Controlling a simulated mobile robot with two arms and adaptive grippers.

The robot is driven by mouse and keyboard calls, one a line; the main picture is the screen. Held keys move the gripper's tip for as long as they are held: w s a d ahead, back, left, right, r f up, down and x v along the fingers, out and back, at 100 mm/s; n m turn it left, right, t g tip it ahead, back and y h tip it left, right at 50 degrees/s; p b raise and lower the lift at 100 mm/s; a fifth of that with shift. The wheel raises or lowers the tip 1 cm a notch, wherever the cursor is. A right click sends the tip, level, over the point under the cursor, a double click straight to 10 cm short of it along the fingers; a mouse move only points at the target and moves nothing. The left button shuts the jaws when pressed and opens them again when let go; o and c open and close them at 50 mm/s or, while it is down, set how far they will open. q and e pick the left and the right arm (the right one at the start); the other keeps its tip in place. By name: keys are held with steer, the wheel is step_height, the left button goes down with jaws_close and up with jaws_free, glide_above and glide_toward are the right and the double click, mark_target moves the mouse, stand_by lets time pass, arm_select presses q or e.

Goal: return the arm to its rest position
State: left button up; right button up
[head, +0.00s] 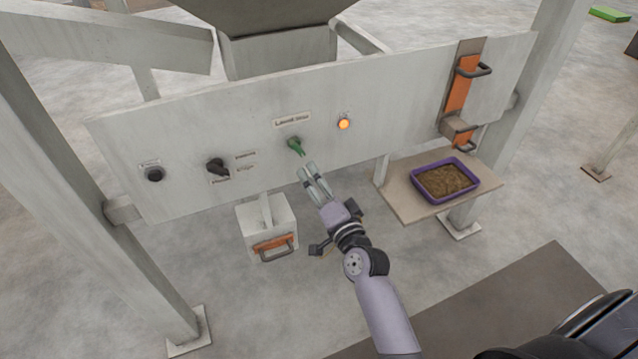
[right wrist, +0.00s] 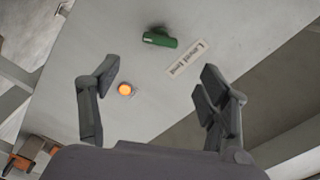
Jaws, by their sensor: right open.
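My right gripper (head: 314,181) is in front of the grey panel (head: 250,115), just below a green knob (head: 295,146). Its fingers are apart with nothing between them; in the right wrist view the open fingers (right wrist: 155,90) frame bare panel. The green knob (right wrist: 160,38) shows past the fingertips there, apart from them. The lit orange lamp (head: 344,123) is on the panel right of the knob and also shows in the right wrist view (right wrist: 125,89). My right arm reaches up from the lower right. My left gripper is not in view.
A black knob (head: 154,174) and a black selector (head: 217,167) are on the panel's left. A purple tray of pellets (head: 416,184) stands on a shelf (head: 400,206) at right. Posts flank the panel; floor in front is open.

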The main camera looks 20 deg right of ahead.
steer(key=shift+s, duration=0.25)
steer(key=s+a+f+n+g, duration=0.1)
steer(key=s+f+n+g, duration=0.2)
steer(key=f, duration=0.8)
steer(key=s+a+f+n+g+y, duration=0.15)
steer(key=s+f, duration=0.35)
steer(key=f, duration=0.6)
steer(key=s+a+f+n+g, duration=0.15)
steer(key=s+f+g, duration=0.3)
steer(key=f, duration=0.65)
steer(key=s+d+f+n+g, duration=0.2)
steer(key=s+f+n+g, duration=0.15)
steer(key=s+f, duration=1.05)
steer(key=s+d+f+n+g+h, duration=0.1)
steer(key=s+d+f+n+g, duration=0.1)
steer(key=s, duration=0.9)
steer(key=s+d+f+n+g+h, duration=0.1)
steer(key=s+d+f+n+g, duration=0.1)
steer(key=s, duration=0.9)
step_height(320, 180, down, 3)
steer(key=shift+d+r+n, duration=0.15)
steer(key=shift+d+n, duration=0.3)
steer(key=shift+d, duration=0.15)
steer(key=shift+w+g, duration=0.1)
steer(key=shift+g, duration=0.15)
steer(key=shift+c, duration=0.5)
